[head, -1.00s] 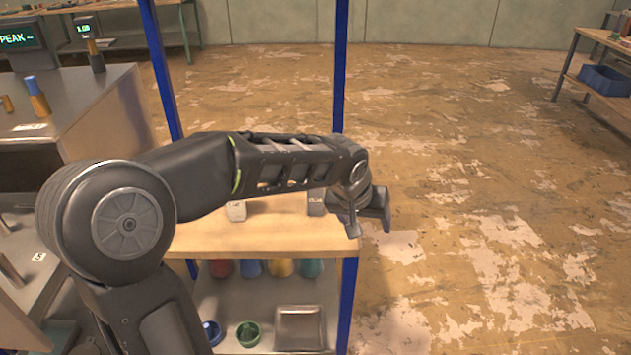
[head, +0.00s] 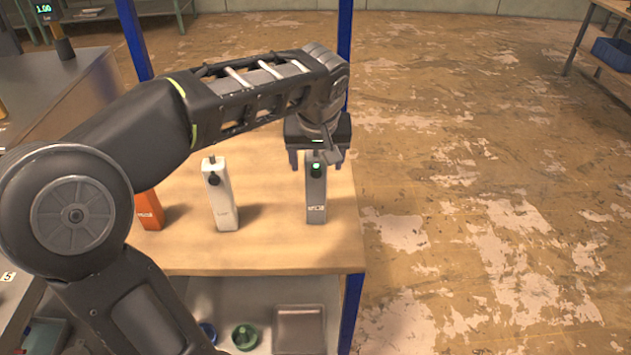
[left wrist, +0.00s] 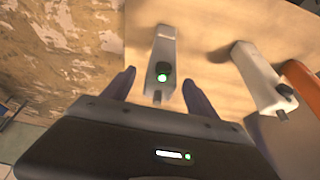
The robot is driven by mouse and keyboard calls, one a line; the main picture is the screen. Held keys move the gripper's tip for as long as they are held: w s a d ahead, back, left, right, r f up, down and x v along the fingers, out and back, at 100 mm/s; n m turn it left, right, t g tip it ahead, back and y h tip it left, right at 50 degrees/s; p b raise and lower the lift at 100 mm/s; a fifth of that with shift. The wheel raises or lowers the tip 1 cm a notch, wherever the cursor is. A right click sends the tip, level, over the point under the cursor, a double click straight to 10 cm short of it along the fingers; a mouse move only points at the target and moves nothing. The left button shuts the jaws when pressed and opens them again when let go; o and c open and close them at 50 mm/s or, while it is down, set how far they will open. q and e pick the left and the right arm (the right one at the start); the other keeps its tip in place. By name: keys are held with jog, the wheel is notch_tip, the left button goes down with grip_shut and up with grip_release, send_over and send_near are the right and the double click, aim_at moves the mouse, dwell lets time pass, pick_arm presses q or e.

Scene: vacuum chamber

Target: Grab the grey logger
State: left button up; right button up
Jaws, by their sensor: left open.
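The grey logger (head: 316,200) stands on the wooden shelf top near its right edge, with a dark knob and a green light near its upper end. My left gripper (head: 318,160) is open at the upper part of the logger. In the left wrist view the grey logger (left wrist: 162,62) lies between the two spread fingers of my left gripper (left wrist: 158,85), with gaps on both sides. I cannot tell whether the fingers are level with it. My right gripper is not in view.
A white logger (head: 221,200) stands to the left of the grey one, and an orange one (head: 150,210) stands further left, partly behind my arm. Blue posts (head: 343,60) rise at the shelf's corners. A lower shelf holds a grey tray (head: 299,328) and a green bowl (head: 245,337).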

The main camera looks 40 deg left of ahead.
aim_at(316, 190)
pick_arm(q)
jog(key=shift+s+d, duration=0.1)
jog(key=shift+x, duration=1.35)
jog(key=p+x, duration=0.1)
jog(key=x, duration=0.4)
jog(key=shift+c, duration=0.2)
grip_shut()
